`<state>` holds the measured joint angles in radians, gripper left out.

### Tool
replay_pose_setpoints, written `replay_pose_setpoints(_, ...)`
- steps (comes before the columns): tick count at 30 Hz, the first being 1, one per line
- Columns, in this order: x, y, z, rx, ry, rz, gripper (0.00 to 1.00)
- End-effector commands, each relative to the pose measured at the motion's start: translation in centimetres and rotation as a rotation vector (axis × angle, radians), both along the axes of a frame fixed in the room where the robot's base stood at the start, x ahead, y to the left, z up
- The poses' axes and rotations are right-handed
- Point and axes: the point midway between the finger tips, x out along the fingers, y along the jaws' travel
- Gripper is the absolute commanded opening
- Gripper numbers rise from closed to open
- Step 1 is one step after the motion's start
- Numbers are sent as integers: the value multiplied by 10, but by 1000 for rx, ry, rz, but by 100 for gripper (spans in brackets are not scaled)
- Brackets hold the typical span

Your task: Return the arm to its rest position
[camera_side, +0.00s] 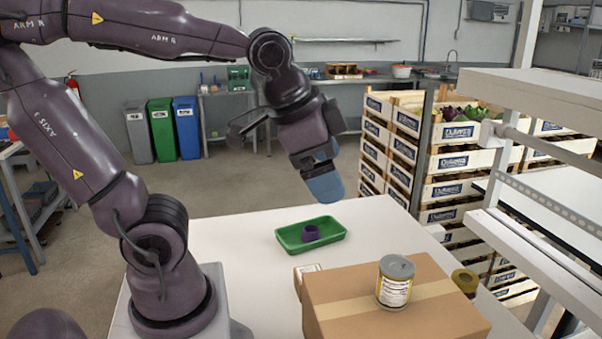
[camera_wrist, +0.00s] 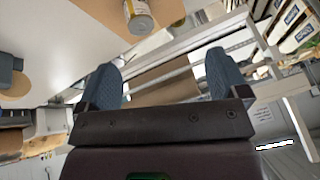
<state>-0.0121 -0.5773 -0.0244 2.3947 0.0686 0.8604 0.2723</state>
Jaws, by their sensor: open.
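My gripper (camera_side: 322,180) hangs above the far part of the white table in the side view, tilted and clear of everything. In the wrist view its two blue fingers (camera_wrist: 163,82) stand wide apart with nothing between them. Below it in the side view, a green tray (camera_side: 336,234) lies on the table with a small purple ring-like object (camera_side: 311,232) in it. A grey-lidded can with a label (camera_side: 395,283) stands upright on a closed cardboard box (camera_side: 345,310); the can also shows at the top of the wrist view (camera_wrist: 139,18).
A dark yellow-green object (camera_side: 465,281) is beside the box, partly hidden. A white shelf frame (camera_side: 545,190) stands close on the right. Stacked wooden crates (camera_side: 452,162) are behind the table. The table's left part (camera_side: 235,235) is bare.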

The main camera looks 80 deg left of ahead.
Motion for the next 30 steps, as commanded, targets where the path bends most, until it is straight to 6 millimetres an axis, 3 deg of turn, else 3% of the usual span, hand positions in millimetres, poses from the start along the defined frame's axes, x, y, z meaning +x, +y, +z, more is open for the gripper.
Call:
replay_pose_setpoints(3, -25, -4, -3, -130, -29, 167, 92)
replay_pose_setpoints(7, -36, -6, -6, -199, -35, 254, 92)
replay_pose_setpoints(30, -37, -6, -6, -208, -35, 268, 92)
